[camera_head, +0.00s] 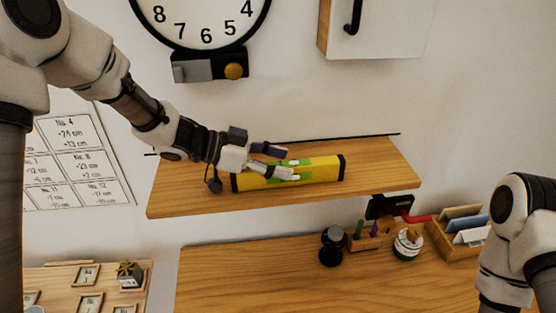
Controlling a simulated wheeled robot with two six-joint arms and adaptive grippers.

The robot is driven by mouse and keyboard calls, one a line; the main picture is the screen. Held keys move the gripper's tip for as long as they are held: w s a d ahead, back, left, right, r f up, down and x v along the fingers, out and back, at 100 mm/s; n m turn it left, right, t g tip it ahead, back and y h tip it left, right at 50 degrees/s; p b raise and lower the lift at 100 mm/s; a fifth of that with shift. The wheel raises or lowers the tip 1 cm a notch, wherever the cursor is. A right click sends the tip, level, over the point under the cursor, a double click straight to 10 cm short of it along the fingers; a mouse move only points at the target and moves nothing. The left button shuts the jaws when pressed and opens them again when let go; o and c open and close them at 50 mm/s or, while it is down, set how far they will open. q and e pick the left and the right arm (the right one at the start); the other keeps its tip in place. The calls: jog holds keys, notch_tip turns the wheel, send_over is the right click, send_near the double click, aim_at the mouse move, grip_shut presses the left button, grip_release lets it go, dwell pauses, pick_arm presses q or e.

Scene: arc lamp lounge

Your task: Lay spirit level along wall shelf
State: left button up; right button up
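The yellow spirit level (322,169), with green patches and black end caps, lies lengthwise along the wooden wall shelf (385,176). It looks flat on the board, with its left end slightly nearer the shelf's front edge. My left gripper (290,164) is over the level's left half. Its two fingers are spread apart, and yellow and green show between them. I cannot tell whether either finger touches the level. The gripper hides part of the level's left half. My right arm shows at the right edge, but its gripper is out of view.
A wall clock (205,38) and a small dark bracket (210,66) hang above the shelf. A white cabinet (385,28) is at upper right. Below, a wooden desk (255,280) holds a black object (332,246), a white pot (407,243) and a paper organizer (462,232). The shelf's right end is clear.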

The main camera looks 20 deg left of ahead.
pick_arm(q)
jog(key=shift+s, duration=0.15)
jog(key=v, duration=1.2)
